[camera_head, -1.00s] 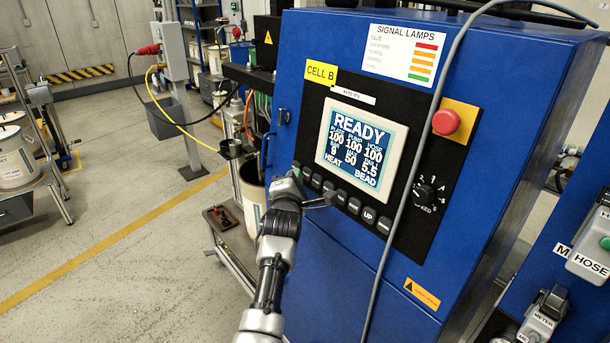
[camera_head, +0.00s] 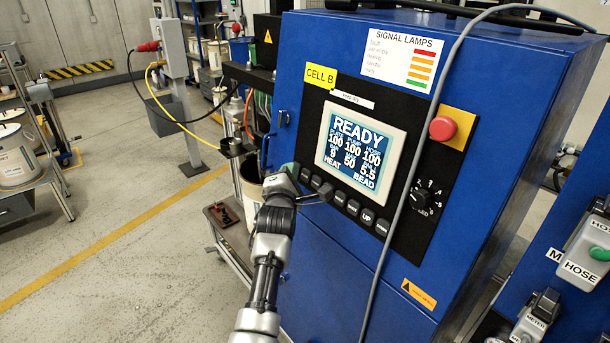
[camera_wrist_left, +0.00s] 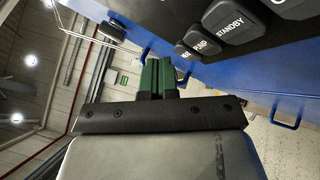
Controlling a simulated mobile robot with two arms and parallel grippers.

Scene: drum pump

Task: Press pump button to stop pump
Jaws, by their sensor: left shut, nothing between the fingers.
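The blue cabinet's button row (camera_head: 352,207) runs below its screen (camera_head: 361,149), which reads READY. In the left wrist view the dark PUMP button (camera_wrist_left: 205,40) sits between the STANDBY button (camera_wrist_left: 236,20) and a smaller button at the row's end. My left gripper (camera_head: 291,169) is at the left end of the row, its green fingertips (camera_wrist_left: 157,78) shut with nothing between them. In the wrist view the tips are to the left of and below the PUMP button, apart from it in the picture. I cannot tell whether they touch the panel. My right gripper is not in view.
A grey cable (camera_head: 402,200) hangs down the cabinet front. A red mushroom button (camera_head: 442,128) and a rotary knob (camera_head: 421,197) sit to the right of the screen. Blue handles (camera_wrist_left: 287,112) stick out from the cabinet. Open floor (camera_head: 130,260) lies to the left.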

